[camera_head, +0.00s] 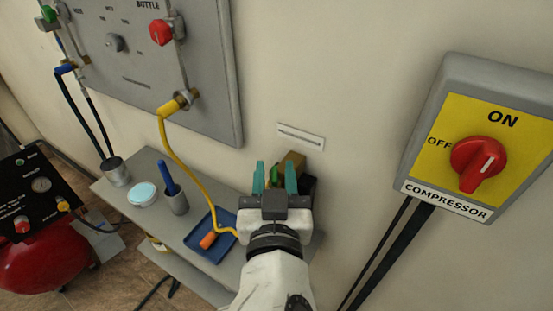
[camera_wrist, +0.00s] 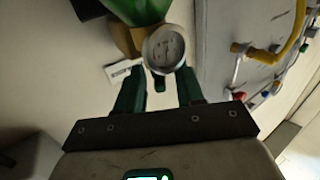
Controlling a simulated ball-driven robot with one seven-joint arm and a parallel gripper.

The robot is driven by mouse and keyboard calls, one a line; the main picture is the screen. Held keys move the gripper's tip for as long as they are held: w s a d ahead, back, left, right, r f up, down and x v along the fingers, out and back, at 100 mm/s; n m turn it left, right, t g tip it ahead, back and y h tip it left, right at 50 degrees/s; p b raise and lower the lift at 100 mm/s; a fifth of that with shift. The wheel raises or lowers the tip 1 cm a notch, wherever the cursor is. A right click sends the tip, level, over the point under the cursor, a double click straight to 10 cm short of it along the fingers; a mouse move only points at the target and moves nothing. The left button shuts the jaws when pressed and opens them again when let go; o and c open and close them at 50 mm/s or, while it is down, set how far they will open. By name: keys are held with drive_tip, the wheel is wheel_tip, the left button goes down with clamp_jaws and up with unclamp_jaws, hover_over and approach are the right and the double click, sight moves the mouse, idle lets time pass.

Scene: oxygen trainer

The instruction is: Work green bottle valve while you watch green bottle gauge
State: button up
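My gripper (camera_head: 276,178) reaches toward the wall past the shelf's right end, its two teal fingers apart.
A grey panel (camera_head: 225,70) with a red knob and yellow hose is on the wall at left. The compressor switch (camera_head: 478,160) is at right. A blue tray (camera_head: 193,240), a cup (camera_head: 176,202) and a light-blue-topped tin (camera_head: 143,195) stand on the grey shelf (camera_head: 118,198).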

drive_tip(key=shift+w+a, duration=0.15)
drive_tip(key=shift+w, duration=1.25)
clamp_jaws()
